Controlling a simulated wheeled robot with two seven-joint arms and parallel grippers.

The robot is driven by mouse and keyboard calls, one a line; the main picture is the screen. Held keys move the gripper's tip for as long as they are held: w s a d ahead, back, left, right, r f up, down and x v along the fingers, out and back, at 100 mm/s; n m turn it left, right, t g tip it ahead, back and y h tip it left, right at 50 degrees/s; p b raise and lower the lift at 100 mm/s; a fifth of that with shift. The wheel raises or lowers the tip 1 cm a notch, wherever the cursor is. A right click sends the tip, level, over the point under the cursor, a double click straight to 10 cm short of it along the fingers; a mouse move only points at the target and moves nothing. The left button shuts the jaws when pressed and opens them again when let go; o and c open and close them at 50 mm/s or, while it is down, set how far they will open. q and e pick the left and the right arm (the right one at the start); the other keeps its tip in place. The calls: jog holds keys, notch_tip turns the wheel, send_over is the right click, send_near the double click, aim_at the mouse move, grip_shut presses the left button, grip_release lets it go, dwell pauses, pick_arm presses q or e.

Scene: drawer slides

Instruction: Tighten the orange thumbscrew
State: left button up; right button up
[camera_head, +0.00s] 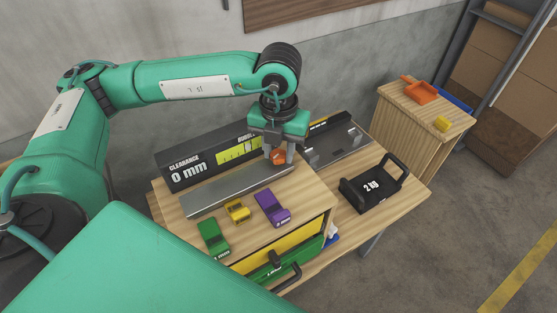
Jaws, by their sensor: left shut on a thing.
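The orange thumbscrew (278,157) sits at the right end of a long grey metal rail, low against the black gauge block. My left gripper (278,153) reaches down over it from above, with its two fingers shut on the thumbscrew. The fingers hide part of the thumbscrew's sides. The grey drawer slide (235,190) lies along the wooden top. The black gauge block (205,163) behind it reads "CLEARANCE 0 mm" and has a yellow scale. My right gripper is not in view.
Green (213,237), yellow (237,211) and purple (272,207) blocks lie in front of the rail. A drawer with a black handle (285,277) is below. A black 2 kg weight (373,185) stands at right.

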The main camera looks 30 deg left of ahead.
aim_at(279, 154)
pick_arm(q)
jog(key=shift+f+m+b, duration=0.25)
jog(key=shift+m+b, duration=0.15)
jog(key=shift+m, duration=0.2)
jog(key=shift+m+b, duration=0.4)
jog(key=o, duration=0.8)
jog(key=shift+r, duration=0.3)
jog(key=shift+o, duration=0.6)
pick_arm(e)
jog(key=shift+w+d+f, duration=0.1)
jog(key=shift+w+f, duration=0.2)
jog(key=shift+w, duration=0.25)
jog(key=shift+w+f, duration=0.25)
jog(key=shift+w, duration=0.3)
pick_arm(q)
notch_tip(279, 154, up, 6)
jog(key=p, duration=0.3)
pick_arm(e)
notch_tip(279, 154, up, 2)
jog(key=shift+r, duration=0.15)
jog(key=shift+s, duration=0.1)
